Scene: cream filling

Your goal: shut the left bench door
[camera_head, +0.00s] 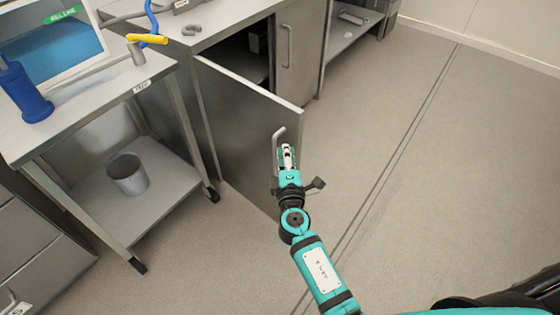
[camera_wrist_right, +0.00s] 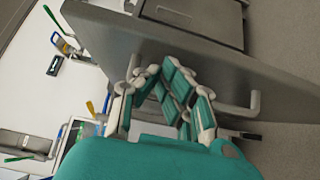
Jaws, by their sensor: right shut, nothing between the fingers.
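The left bench door (camera_head: 245,130) stands wide open in the head view, swung out from the bench, with the dark cupboard inside (camera_head: 245,58) partly showing. Its bar handle (camera_head: 277,150) is near the free edge. My right gripper (camera_head: 287,152) is at this handle, shut and empty; I cannot tell whether it touches. In the right wrist view the door (camera_wrist_right: 215,62) lies just beyond the fingers (camera_wrist_right: 165,82), and the handle (camera_wrist_right: 240,108) shows to their right. My left gripper is not in view.
The right bench door (camera_head: 298,50) is closed. The floor (camera_head: 430,170) to the right is clear.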

